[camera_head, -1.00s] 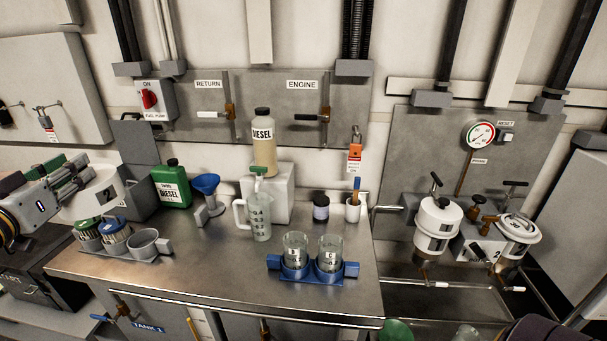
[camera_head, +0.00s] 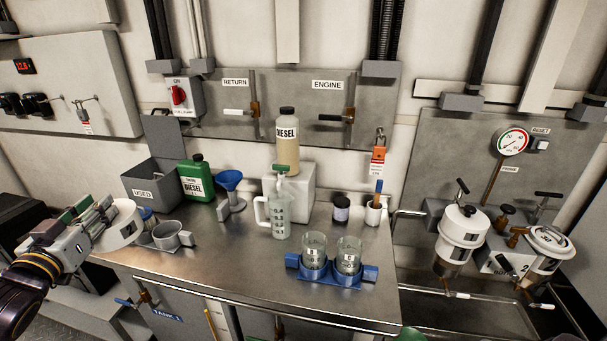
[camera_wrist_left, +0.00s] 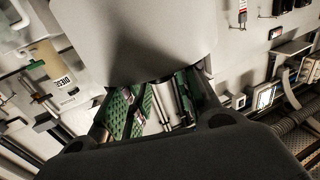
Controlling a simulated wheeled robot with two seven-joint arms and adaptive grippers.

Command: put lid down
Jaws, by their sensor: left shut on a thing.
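A white round lid (camera_head: 122,226) is held at the left of the head view, above the left end of the steel bench. My left gripper (camera_head: 95,222), with green finger pads, is shut on the lid. In the left wrist view the lid (camera_wrist_left: 135,35) is a large pale surface at the top, beyond the green fingers (camera_wrist_left: 150,105). The lid partly covers the holder with the grey cup (camera_head: 172,236). On the right, one white filter housing (camera_head: 460,235) and a second one marked 2 (camera_head: 546,250) stand on the wall panel. My right gripper is not seen.
The bench (camera_head: 225,270) carries a green diesel can (camera_head: 197,180), a blue funnel (camera_head: 230,182), a measuring jug (camera_head: 278,212) and a blue holder (camera_head: 330,274) with two glasses. A grey bin marked USED (camera_head: 150,185) stands at the back left. The bench front middle is clear.

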